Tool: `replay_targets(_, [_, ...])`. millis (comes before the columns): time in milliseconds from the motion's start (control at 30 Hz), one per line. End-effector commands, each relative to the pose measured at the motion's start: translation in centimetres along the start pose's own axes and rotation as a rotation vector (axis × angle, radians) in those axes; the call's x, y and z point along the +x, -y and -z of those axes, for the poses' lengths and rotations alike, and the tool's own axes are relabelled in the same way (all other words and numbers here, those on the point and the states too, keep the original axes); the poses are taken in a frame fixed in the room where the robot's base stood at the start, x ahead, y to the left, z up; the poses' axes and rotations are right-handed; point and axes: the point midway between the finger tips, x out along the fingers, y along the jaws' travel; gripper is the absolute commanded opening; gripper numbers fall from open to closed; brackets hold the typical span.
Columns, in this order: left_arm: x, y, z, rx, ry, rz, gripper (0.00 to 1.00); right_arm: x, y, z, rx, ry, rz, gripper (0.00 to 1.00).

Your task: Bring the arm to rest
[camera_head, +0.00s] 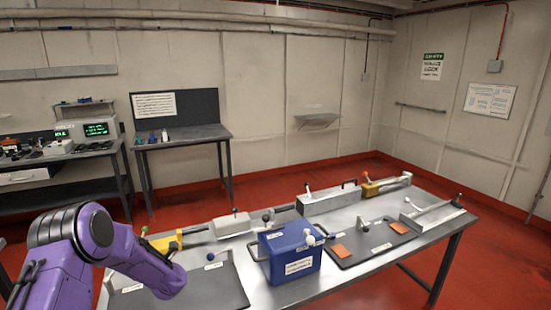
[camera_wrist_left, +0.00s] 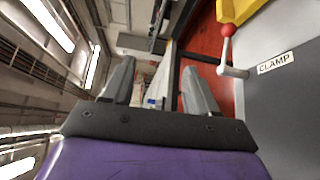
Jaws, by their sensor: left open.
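My left arm (camera_head: 100,250), purple with a black joint, reaches in from the left over the table's near left corner in the head view. Its fingers cannot be made out there. In the left wrist view my left gripper (camera_wrist_left: 157,78) shows two grey fingers spread apart with nothing between them. A lever with a red ball (camera_wrist_left: 230,40) stands to the right of the fingers, beside a "CLAMP" label (camera_wrist_left: 276,62), apart from them. My right gripper is in neither view.
The metal table (camera_head: 300,287) carries a blue battery box (camera_head: 291,252), a white block (camera_head: 231,225), a long grey block (camera_head: 330,200), a yellow-ended piece (camera_head: 163,243) and orange pads (camera_head: 341,251). Benches (camera_head: 183,136) line the back wall. Red floor (camera_head: 265,190) lies clear between.

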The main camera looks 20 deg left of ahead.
Motion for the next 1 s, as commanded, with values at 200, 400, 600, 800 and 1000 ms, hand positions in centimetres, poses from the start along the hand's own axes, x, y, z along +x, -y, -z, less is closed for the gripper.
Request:
replay_targets(200, [-8.2, 7.8, -1.6, 0.44, 0.294, 0.099, 0.59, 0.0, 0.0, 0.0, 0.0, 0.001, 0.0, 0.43])
replay_targets(400, [-20.7, 18.2, 2.7, 1.053, 0.718, 0.209, 0.59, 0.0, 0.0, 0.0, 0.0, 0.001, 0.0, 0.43])
replay_targets(600, [-30.1, 23.8, 11.3, 1.52, 1.076, 0.282, 0.59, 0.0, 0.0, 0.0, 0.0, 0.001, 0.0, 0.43])
replay_targets(800, [-35.8, 25.4, 19.6, 1.834, 1.356, 0.331, 0.59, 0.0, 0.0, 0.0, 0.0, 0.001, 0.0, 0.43])
replay_targets(1000, [-37.3, 30.6, 22.6, 1.929, 1.452, 0.345, 0.59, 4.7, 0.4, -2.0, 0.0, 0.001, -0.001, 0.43])
